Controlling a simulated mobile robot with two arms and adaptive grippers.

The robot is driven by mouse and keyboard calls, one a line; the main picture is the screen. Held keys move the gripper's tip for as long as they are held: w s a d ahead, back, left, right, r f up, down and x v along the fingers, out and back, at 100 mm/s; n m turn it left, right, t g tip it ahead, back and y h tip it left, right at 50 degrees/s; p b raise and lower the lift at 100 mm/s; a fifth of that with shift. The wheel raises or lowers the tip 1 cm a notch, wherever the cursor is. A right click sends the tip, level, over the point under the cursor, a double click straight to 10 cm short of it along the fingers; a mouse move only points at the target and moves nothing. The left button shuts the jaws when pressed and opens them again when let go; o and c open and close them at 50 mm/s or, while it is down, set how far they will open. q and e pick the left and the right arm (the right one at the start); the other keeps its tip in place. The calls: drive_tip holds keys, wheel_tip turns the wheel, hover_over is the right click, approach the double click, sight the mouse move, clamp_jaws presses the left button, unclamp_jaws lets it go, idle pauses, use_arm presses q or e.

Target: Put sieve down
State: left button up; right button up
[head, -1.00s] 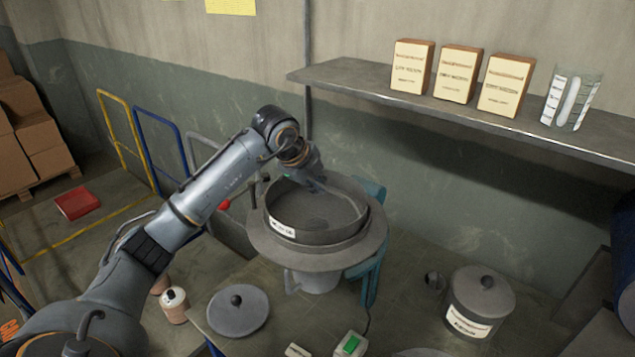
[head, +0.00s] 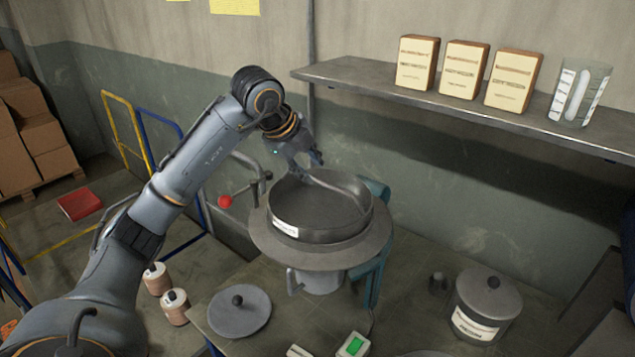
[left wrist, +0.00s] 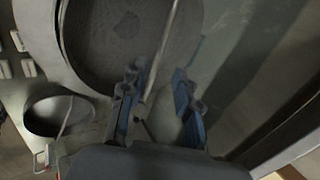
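The sieve (head: 320,232), a dark round pan with a white label and a bar arching over it, rests on the wide grey flange (head: 268,244) of a vessel with a handle. The sieve also fills the upper part of the left wrist view (left wrist: 115,50). My left gripper (head: 310,158) is just above its back-left rim. In the left wrist view the fingers (left wrist: 157,92) are spread apart. The thin bar of the sieve shows close to the left finger, not clamped between both. My right gripper is not in view.
A grey lid (head: 239,312) lies on the table, front left. A lidded pot (head: 486,308) stands at right. A green-button switch (head: 353,345) is at the front edge. A shelf (head: 400,105) with boxes and a beaker juts out behind. A red-knobbed lever (head: 226,201) is left of the vessel.

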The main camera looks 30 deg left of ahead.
use_arm(q)
drive_tip(key=shift+v, duration=2.2)
